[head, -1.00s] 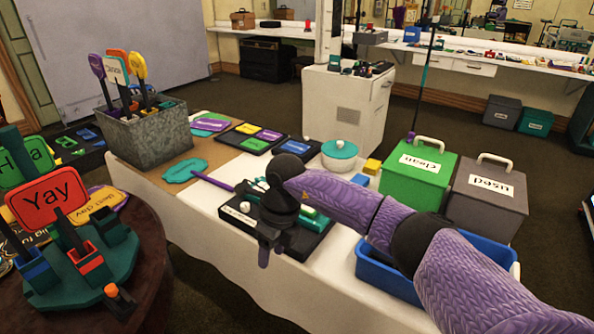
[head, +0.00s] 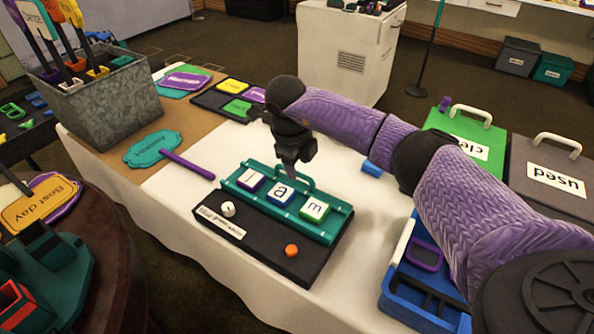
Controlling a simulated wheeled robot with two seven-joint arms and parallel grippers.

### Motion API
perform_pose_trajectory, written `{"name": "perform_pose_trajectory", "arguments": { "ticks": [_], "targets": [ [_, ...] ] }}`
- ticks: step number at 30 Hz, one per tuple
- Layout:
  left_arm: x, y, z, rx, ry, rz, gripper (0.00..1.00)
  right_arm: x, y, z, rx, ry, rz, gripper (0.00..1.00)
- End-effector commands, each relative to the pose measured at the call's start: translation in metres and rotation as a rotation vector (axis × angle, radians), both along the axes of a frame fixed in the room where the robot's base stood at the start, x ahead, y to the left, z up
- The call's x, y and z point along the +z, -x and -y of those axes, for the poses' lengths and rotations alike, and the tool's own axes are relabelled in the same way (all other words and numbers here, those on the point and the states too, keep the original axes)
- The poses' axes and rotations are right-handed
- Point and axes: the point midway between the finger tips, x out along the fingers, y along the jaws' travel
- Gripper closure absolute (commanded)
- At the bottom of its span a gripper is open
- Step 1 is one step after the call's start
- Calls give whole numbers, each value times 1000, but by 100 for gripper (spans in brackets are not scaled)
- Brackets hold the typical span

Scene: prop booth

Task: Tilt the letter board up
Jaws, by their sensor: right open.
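The teal letter board (head: 322,229) lies low on a black base (head: 285,256) on the white-covered table. Its tiles (head: 281,194) read "I a m". A teal handle loop (head: 303,179) rises at its back edge. A white knob (head: 228,209), an orange knob (head: 291,251) and a white label are on the front of the base. My right gripper (head: 290,169) is open and empty, pointing down just above the back edge by the handle. I cannot tell whether it touches the handle. My left gripper is not in view.
A teal sign with a purple stick (head: 188,164) lies left of the base. A metal bin (head: 108,98) of signs stands at the back left. A blue crate (head: 412,291), a green "clean" box (head: 458,135) and a grey "used" box (head: 541,171) are at the right.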

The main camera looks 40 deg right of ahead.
Motion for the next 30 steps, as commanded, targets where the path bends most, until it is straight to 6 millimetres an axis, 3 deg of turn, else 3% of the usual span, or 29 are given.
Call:
{"name": "perform_pose_trajectory", "arguments": {
  "ticks": [1, 3, 12, 13, 20, 30],
  "targets": [
    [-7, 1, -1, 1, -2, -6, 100, -13, 0, 1, -2, 0, -3, 48],
    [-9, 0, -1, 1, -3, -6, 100, -19, -1, 3, -1, -1, -1, 48],
    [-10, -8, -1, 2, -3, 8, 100, -22, -2, 4, 0, 0, 1, 48],
    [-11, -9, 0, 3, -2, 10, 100, -22, -2, 4, 0, -1, 1, 50],
    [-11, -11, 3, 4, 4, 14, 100, -22, -2, 4, 0, -1, 1, 98],
    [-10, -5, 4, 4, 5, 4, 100, -22, -2, 4, 0, -1, 1, 100]
  ]
}}
